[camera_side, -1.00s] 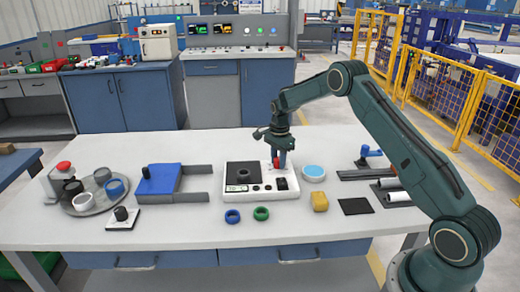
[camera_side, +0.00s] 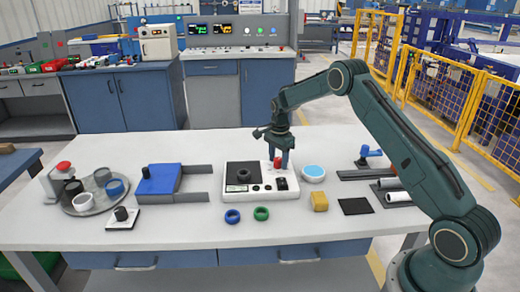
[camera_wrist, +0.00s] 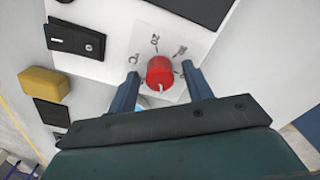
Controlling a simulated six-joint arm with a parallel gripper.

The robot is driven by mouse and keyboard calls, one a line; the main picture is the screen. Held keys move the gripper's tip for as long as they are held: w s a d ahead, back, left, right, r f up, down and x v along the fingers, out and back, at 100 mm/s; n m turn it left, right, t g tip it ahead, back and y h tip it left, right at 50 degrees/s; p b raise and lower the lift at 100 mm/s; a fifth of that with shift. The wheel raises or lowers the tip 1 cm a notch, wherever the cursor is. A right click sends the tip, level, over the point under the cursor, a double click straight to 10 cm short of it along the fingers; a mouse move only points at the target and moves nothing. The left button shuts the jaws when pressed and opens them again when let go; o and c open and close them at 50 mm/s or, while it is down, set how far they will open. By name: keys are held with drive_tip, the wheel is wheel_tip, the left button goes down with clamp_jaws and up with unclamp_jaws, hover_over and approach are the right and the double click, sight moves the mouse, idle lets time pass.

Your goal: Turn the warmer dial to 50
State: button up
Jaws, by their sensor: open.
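The warmer (camera_side: 262,193) is a white box with a dark plate (camera_side: 243,172) and a red dial (camera_side: 278,163). In the wrist view the red dial (camera_wrist: 160,71) stands on a pale scale plate with printed numbers around it. A small pale mark shows at the dial's lower edge. My gripper (camera_wrist: 165,82) is open, with one blue finger on each side of the dial; a gap shows beside it. In the side view my gripper (camera_side: 278,160) points down at the dial.
A black switch block (camera_wrist: 76,41) sits beside the dial. A blue-topped dish (camera_side: 313,173) and a yellow sponge (camera_side: 319,201) stand right of the warmer. A blue ring (camera_side: 232,216) and green ring (camera_side: 261,213) lie in front. A tray (camera_side: 94,209) with cups is at left.

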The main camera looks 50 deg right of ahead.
sight(278, 159)
wheel_tip(278, 159, up, 14)
drive_tip(key=shift+f, duration=0.25)
idle(0.3)
idle(0.3)
drive_tip(key=s+a+r+n+t, duration=0.3)
drive_tip(key=s+a+r+n, duration=0.7)
drive_tip(key=s+a+r, duration=0.6)
drive_tip(key=s+a+f+n+t, duration=0.1)
drive_tip(key=s+a+n, duration=0.2)
drive_tip(key=s, duration=0.7)
drive_tip(key=s+a+f+n+t, duration=0.1)
drive_tip(key=s+a+n, duration=0.2)
drive_tip(key=s+n, duration=0.4)
drive_tip(key=s, duration=0.4)
drive_tip(key=shift+s+f+t, duration=0.15)
drive_tip(key=shift+f+t, duration=0.15)
